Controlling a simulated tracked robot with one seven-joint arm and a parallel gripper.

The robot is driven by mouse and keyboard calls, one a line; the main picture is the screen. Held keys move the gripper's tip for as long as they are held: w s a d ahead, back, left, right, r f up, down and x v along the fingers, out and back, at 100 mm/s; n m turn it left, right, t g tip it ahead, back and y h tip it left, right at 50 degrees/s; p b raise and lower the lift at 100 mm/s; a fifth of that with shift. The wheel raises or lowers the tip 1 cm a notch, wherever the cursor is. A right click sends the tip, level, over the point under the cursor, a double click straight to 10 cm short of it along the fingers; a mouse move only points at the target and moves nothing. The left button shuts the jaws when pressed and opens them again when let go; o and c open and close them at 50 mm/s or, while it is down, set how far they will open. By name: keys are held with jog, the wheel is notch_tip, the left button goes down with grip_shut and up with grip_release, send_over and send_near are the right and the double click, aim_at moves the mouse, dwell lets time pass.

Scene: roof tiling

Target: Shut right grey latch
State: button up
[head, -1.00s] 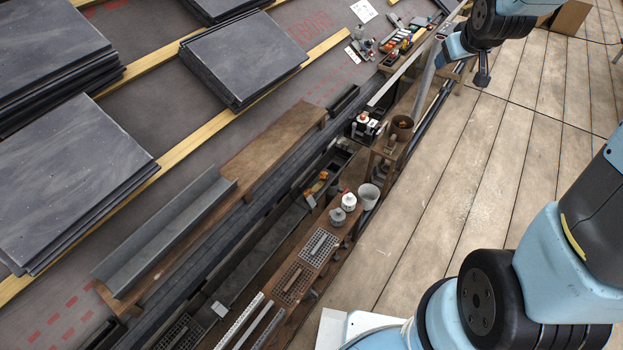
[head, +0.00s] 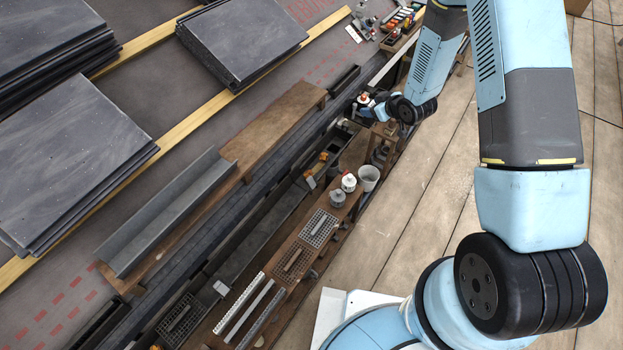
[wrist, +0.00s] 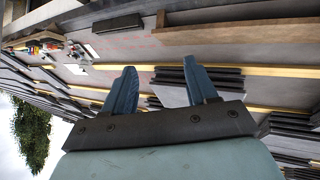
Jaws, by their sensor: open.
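My gripper (wrist: 160,66) shows in the wrist view with its two blue fingers apart and nothing between them. In the head view the end of my arm (head: 408,108) is over the upper part of the gutter strip, and its fingers cannot be made out. A small light grey tab (head: 310,182) sits by the gutter beside an orange-and-grey fitting. Another small grey tab (head: 219,287) lies further down the gutter. I cannot tell for certain which is the right grey latch, or whether it is open or shut. Neither tab is clear in the wrist view.
A wooden plank with a grey channel (head: 160,215) lies left of the gutter (head: 255,232). White-topped pots (head: 348,182), a white cup (head: 369,177) and grates (head: 318,228) stand on its right. Slate stacks (head: 75,170) lie left. The boarded deck (head: 400,220) is mostly clear.

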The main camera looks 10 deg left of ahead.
jog(key=s+a+f+n+g+y, duration=0.1)
jog(key=s+a+f+y, duration=0.1)
jog(key=s+f, duration=0.35)
jog(key=s+a+f+n+g+y, duration=0.1)
jog(key=s+a+f, duration=0.15)
jog(key=f, duration=0.65)
jog(key=g+y, duration=0.1)
jog(key=y, duration=0.2)
send_near(310, 178)
jog(key=x, duration=0.8)
jog(key=shift+w+a+f, duration=0.1)
jog(key=shift+a+f, duration=0.05)
jog(key=shift+a, duration=0.15)
jog(key=shift+c, duration=0.4)
